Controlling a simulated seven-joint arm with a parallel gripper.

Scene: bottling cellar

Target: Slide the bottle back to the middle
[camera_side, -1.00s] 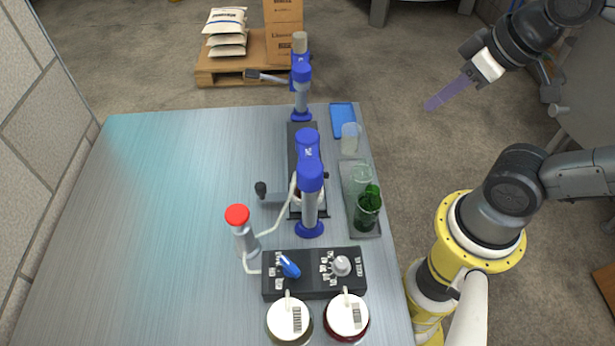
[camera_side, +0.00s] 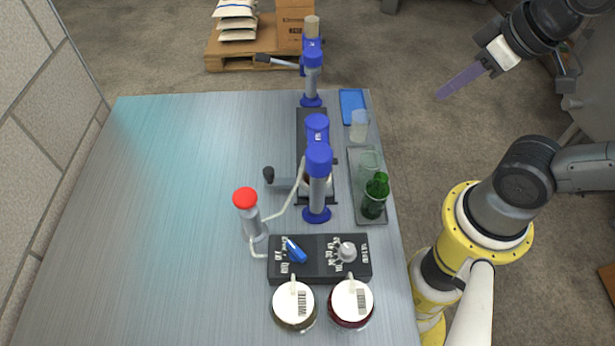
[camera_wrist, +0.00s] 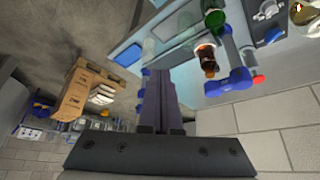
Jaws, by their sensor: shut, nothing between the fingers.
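A brown bottle with a pale label shows in the wrist view (camera_wrist: 207,52), beside the blue-capped posts. In the side view it is mostly hidden behind the front blue post (camera_side: 318,160), over the black track (camera_side: 311,125), so I cannot tell its exact place along the track. A green bottle (camera_side: 375,200) stands on the grey tray (camera_side: 356,160) at the table's right edge. My gripper (camera_side: 441,94) is shut and empty, in the air right of the table and well apart from both bottles. Its fingers also show in the wrist view (camera_wrist: 158,80).
A red-topped post (camera_side: 247,210) and black control box (camera_side: 320,275) stand in front. Two white-lidded jars (camera_side: 295,300) (camera_side: 350,298) are nearest. Clear glasses (camera_side: 360,122) and a blue tray (camera_side: 352,105) line the right edge. The table's left side (camera_side: 170,200) is clear.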

